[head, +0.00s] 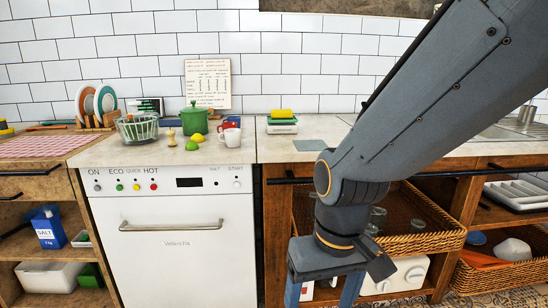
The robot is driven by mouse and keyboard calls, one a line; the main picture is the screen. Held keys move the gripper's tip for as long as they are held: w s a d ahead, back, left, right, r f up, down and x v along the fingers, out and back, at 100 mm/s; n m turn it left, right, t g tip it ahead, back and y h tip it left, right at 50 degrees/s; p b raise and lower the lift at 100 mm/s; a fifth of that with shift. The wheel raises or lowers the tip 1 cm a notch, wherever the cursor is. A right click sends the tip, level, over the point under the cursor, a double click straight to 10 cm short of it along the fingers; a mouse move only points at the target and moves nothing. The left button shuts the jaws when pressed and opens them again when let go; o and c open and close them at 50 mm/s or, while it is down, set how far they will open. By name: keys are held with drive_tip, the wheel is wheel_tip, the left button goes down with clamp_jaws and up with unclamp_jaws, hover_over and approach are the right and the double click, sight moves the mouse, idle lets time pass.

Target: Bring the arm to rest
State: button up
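My arm reaches in from the upper right of the head view and bends down at its wrist in front of the lower cabinet. My gripper (322,290) points downward at the bottom edge of the picture. Its two fingers stand apart with a gap between them, and I see nothing held. The fingertips are cut off by the frame. My arm hides part of the counter and of the open shelving behind it.
A wicker basket (440,240) with glasses sits behind my wrist, above a white appliance (410,274). The white dishwasher (180,235) is left. Clear counter lies centrally.

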drive_tip(key=s+d+r+m+h+p, duration=0.1)
drive_tip(key=s+d+r+m+p, duration=0.1)
drive_tip(key=d+r+p, duration=0.9)
wheel_tip(320, 180, up, 2)
drive_tip(key=p, duration=0.5)
drive_tip(key=shift+s+d+m, duration=0.15)
drive_tip(key=shift+d+m, duration=0.05)
drive_tip(key=shift+m, duration=0.2)
